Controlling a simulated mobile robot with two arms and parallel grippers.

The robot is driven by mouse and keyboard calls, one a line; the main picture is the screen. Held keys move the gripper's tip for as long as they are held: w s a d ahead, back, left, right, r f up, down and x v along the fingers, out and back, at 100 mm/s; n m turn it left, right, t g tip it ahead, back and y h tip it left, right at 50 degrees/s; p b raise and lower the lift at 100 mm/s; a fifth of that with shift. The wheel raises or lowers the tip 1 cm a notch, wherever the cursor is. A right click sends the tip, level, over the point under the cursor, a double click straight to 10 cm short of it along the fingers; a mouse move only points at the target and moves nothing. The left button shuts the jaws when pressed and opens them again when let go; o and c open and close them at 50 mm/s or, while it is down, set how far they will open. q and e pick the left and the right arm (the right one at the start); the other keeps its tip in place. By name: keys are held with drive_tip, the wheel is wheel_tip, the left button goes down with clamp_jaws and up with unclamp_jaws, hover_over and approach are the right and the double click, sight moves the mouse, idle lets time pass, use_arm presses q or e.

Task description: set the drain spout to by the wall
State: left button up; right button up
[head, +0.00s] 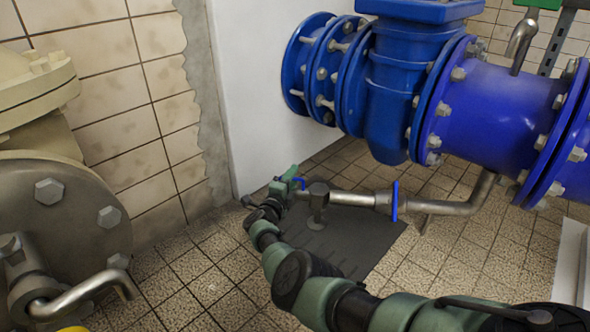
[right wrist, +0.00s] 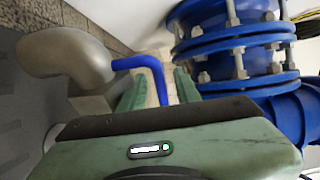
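The drain spout (head: 318,198) is a grey metal piece at the left end of a thin steel pipe, above the dark floor plate. It shows as a grey elbow in the right wrist view (right wrist: 68,58), with a bent blue handle (right wrist: 143,64) coming off it. My right gripper (head: 290,178) is beside the spout near the white wall. In the wrist view its green fingers (right wrist: 162,88) stand apart on either side of the handle, with gaps showing; the handle's lower end is hidden by the gripper body. My left gripper is not in view.
The thin pipe carries a blue valve lever (head: 395,201). Large blue flanged pipework (head: 480,110) hangs above at the right. A white wall (head: 262,90) stands behind, and a grey flanged pump (head: 75,215) at the left. The tiled floor (head: 195,280) is bare around the dark plate (head: 350,250).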

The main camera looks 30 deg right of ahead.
drive_tip(key=p+v, duration=0.3)
drive_tip(key=v, duration=0.2)
drive_tip(key=shift+s+a, duration=0.15)
idle(0.3)
